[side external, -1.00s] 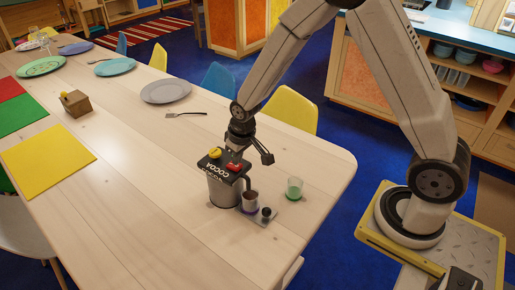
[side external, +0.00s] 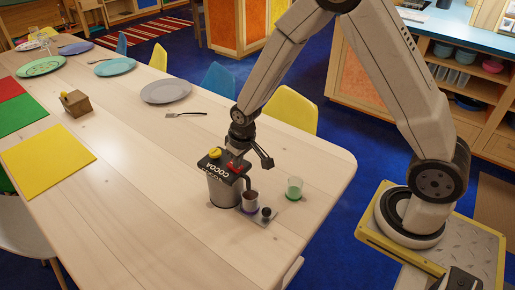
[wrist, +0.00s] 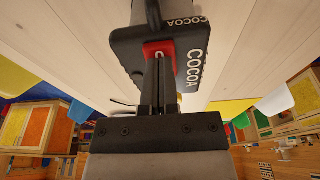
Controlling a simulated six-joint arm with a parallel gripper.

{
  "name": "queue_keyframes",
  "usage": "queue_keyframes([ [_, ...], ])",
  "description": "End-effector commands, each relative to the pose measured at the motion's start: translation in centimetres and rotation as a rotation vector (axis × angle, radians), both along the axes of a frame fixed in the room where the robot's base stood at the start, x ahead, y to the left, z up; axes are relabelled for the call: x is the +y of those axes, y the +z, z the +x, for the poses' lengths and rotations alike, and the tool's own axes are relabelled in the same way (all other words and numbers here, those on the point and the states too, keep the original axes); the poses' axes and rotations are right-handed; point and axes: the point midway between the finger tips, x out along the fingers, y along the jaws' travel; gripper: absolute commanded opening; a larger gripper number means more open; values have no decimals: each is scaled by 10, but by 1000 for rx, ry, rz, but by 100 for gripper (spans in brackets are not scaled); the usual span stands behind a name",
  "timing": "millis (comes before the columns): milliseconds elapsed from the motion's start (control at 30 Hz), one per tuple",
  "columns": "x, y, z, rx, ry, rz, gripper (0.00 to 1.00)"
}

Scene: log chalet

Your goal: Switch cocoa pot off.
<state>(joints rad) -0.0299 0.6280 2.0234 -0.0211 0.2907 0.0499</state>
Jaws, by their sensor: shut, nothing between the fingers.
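The cocoa pot (side external: 222,190) is a grey metal vessel with a black lid marked COCOA, standing on the wooden table. On the lid are a yellow knob (side external: 214,153) and a red switch (side external: 233,168). The red switch also shows in the wrist view (wrist: 154,47), with a pale round mark on it. My gripper (wrist: 159,58) is shut and empty, pointing at the switch. Its fingertips overlap the switch and seem to touch it, but I cannot tell how hard they press. In the side view the gripper partly covers the switch.
A cup (side external: 250,199) stands beside the pot on a small tray with a dark round piece (side external: 266,212). A green glass (side external: 294,188) is to the right. A grey plate (side external: 166,91), a fork (side external: 187,114) and a wooden box (side external: 76,104) lie farther off. The table's front is clear.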

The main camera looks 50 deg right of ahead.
Motion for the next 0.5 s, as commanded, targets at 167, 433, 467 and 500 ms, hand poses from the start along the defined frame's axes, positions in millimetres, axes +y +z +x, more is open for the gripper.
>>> queue_keyframes([
  [167, 0, 1, 0, -1, 0, 0, 0],
  [433, 0, 9, 0, -2, 0, 0, 0],
  [467, 0, 10, 0, -2, 0, 0, 0],
  [500, 0, 12, 0, -1, 0, 0, 0],
])
